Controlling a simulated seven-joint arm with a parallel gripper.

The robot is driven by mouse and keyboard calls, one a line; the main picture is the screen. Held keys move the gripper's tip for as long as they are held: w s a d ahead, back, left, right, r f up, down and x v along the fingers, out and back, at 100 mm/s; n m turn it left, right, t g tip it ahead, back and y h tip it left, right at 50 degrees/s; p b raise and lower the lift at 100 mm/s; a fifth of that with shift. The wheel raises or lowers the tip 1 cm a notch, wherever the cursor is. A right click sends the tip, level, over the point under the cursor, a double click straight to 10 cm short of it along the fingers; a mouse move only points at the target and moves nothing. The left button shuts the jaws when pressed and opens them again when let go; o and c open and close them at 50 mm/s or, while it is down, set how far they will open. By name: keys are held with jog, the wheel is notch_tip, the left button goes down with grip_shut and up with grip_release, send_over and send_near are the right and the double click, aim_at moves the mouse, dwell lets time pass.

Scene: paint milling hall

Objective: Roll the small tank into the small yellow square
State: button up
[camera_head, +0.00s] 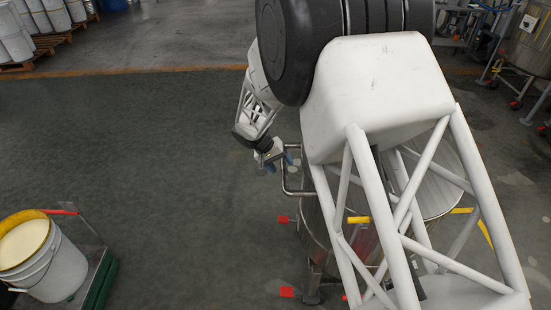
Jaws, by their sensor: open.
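The small tank (312,225) is a steel vessel with a lid (437,188), on legs with red-marked casters (287,292). It stands right of centre, largely hidden behind my arm. A bent metal handle (285,180) sticks out from its left side. My gripper (279,164), with blue fingertips, is open at the upper part of this handle. I cannot tell whether the handle lies between the fingers or whether they touch it. Yellow floor lines (485,232) show right of the tank, perhaps a corner of the small yellow square; the rest is hidden.
A white bucket (62,270) of pale paint stands on a green-edged platform (103,275) at lower left. Another steel tank on casters (525,48) stands at upper right. Drums on pallets (15,40) stand at upper left. The floor left of the tank is clear.

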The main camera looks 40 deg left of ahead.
jog(key=shift+x, duration=1.25)
jog(key=shift+c, duration=0.2)
grip_shut()
